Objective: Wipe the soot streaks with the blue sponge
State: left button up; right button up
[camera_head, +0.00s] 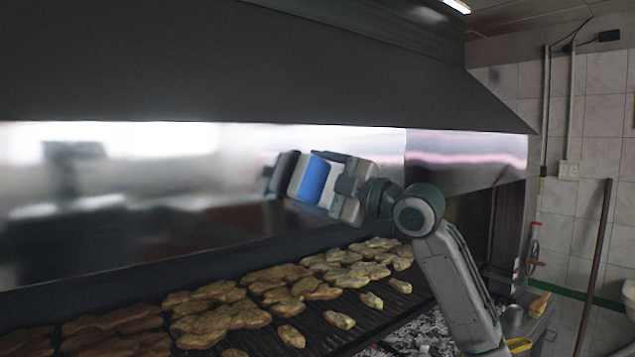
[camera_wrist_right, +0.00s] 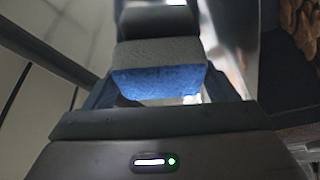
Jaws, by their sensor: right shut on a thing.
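The blue sponge (camera_head: 313,179), with a paler grey-white layer, is between the fingers of my right gripper (camera_head: 318,182). The gripper is shut on it. The sponge's pale side faces the shiny steel panel (camera_head: 230,150) under the hood, at or very close to it; I cannot tell if it touches. In the right wrist view the sponge (camera_wrist_right: 158,82) shows between the two fingers (camera_wrist_right: 155,90), blue side towards the camera, with a dark reflection beyond. I cannot tell soot streaks from dark reflections on the panel. My left gripper is not in view.
Below the panel, a grill (camera_head: 320,325) holds many browned pieces of meat (camera_head: 220,320). The dark hood (camera_head: 250,60) overhangs the panel. At the right are a tiled wall (camera_head: 585,150), a leaning pole (camera_head: 597,250) and a wood-coloured brush-like item (camera_head: 540,303).

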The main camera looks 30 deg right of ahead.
aim_at(329, 177)
jog(key=shift+w, duration=0.5)
jog(key=shift+d+f+b, duration=0.1)
jog(key=shift+d+b, duration=0.25)
jog(key=shift+d, duration=0.45)
jog(key=shift+w+d+r, duration=0.1)
jog(key=shift+d, duration=0.5)
jog(key=shift+w+d+r, duration=0.1)
jog(key=shift+d, duration=0.45)
jog(key=shift+s+a+p, duration=0.1)
jog(key=shift+a+p, duration=0.25)
jog(key=shift+a, duration=0.75)
jog(key=shift+s+a, duration=0.1)
jog(key=shift+a, duration=0.75)
jog(key=shift+f, duration=0.1)
